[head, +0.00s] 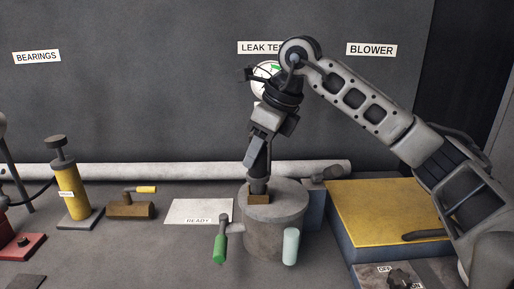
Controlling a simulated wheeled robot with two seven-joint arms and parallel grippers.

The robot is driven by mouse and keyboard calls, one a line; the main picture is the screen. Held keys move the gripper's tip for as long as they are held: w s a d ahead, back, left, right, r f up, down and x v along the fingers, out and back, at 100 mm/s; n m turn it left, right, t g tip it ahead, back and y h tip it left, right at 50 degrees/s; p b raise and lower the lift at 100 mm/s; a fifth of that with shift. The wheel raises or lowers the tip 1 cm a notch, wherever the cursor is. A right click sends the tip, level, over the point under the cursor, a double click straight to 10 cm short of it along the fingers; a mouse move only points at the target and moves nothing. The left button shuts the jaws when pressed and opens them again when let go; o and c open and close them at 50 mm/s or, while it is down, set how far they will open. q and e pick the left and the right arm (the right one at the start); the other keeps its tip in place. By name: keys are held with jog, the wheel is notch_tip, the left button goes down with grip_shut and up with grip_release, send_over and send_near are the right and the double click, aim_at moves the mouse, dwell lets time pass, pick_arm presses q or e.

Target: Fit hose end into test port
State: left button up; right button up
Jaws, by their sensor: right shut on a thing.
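My right gripper (258,172) points down over the grey round vessel (270,235) in the middle. It is shut on a short dark piece (258,186), which looks like the hose end; the fingers hide much of it. Directly below is a small brass block (259,199) on the vessel's top, which may be the test port. The dark piece seems to meet the block, but I cannot tell whether it is inside or only above it. A round gauge (266,70) under the "LEAK TEST" sign is partly covered by my right wrist. My left gripper is out of view.
A green-handled lever (220,245) and a pale green handle (291,246) stand at the vessel's front. A yellow-topped block (385,215) lies right, a white "READY" plate (198,211) left. A yellow pump (70,190) and a brass valve (130,208) stand farther left. A pale pipe (130,171) runs behind.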

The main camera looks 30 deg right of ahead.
jog(key=shift+f+b, duration=0.65)
jog(key=shift+f, duration=0.35)
jog(key=o, duration=1.2)
jog(key=p+v, duration=0.1)
jog(key=v, duration=1.5)
jog(key=shift+p, duration=0.4)
jog(key=shift+w+a, duration=0.1)
